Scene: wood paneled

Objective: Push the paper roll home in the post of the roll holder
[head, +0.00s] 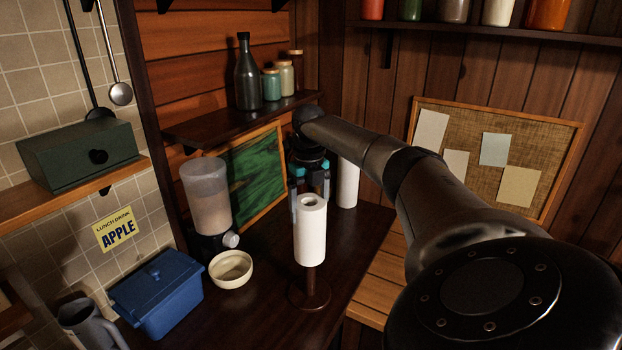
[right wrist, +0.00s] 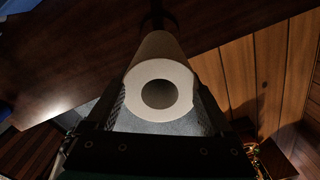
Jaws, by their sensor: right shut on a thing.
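The white paper roll (head: 311,235) stands upright in the middle of the head view. The roll holder (head: 309,294) is dark brown, with a round base and a post; a short piece of post shows between the roll's lower end and the base. How far the post reaches inside the roll is hidden. My right gripper (head: 311,196) is at the roll's upper end, shut on it. In the right wrist view the roll (right wrist: 160,88) sits between the two fingers, its open core facing the camera. My left gripper is not in view.
Another white roll (head: 348,183) stands behind the gripper. A cream bowl (head: 231,268), a blue lidded box (head: 158,293) and a dispenser (head: 207,200) stand to the left. A shelf (head: 240,122) with a bottle and jars is above. The dark counter (head: 255,310) is clear around the base.

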